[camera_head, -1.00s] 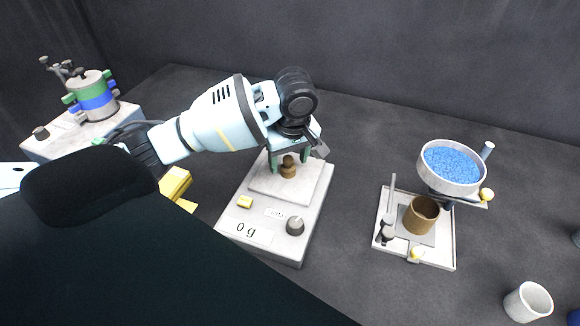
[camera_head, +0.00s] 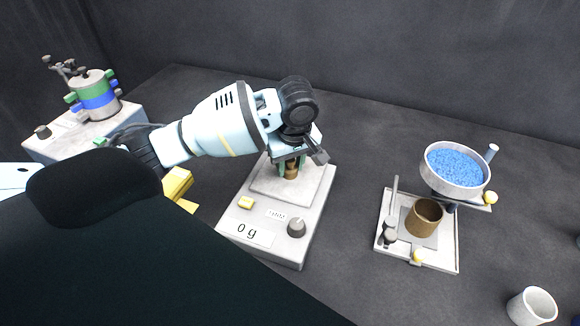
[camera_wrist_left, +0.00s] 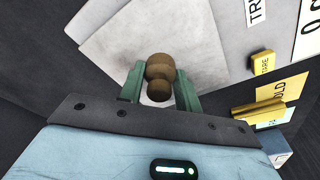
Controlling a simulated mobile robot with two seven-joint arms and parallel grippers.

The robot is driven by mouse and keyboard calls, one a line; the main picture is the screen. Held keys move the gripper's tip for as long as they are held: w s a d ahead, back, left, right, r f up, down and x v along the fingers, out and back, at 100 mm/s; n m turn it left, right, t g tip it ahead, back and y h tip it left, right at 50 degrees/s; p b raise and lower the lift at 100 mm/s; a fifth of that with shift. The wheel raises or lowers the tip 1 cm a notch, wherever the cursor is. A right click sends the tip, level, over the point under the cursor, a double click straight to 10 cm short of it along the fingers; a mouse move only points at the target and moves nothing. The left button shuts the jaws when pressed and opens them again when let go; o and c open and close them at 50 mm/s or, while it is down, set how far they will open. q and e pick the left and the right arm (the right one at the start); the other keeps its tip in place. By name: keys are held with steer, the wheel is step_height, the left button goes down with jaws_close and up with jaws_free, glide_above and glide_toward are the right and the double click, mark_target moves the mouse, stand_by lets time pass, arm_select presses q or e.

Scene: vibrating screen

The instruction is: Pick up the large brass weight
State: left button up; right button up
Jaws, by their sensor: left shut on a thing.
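The scale's display reads 0 g. My left gripper (camera_head: 289,165) comes down over the weight from above, with its green fingers shut on it. In the left wrist view the brass weight (camera_wrist_left: 160,75) sits between the two green fingers of the gripper (camera_wrist_left: 163,88), one on each side. The scale plate (camera_wrist_left: 140,45) lies behind it. My right gripper is not in view.
At the right stands a device with a funnel of blue granules (camera_head: 455,165) above a brown cup (camera_head: 424,217). A white cup (camera_head: 531,307) is at the lower right. A sieve stack (camera_head: 95,95) stands at the far left. Dark table is free between scale and device.

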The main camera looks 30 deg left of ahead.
arm_select(q)
steer(key=shift+r, duration=0.15)
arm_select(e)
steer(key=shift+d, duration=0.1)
arm_select(q)
steer(key=shift+r, duration=0.65)
step_height(320, 180, up, 2)
steer(key=shift+d+r+p, duration=0.1)
steer(key=shift+r+p, duration=0.1)
steer(key=shift+p, duration=0.1)
steer(key=s+d, duration=0.1)
steer(key=s, duration=0.3)
steer(key=s+p, duration=0.1)
steer(key=s, duration=0.4)
steer(key=s+d+r+p, duration=0.1)
steer(key=s, duration=0.4)
steer(key=shift+s+d, duration=0.1)
steer(key=shift+d, duration=0.2)
steer(key=shift+s+d, duration=0.15)
steer(key=shift+s, duration=0.6)
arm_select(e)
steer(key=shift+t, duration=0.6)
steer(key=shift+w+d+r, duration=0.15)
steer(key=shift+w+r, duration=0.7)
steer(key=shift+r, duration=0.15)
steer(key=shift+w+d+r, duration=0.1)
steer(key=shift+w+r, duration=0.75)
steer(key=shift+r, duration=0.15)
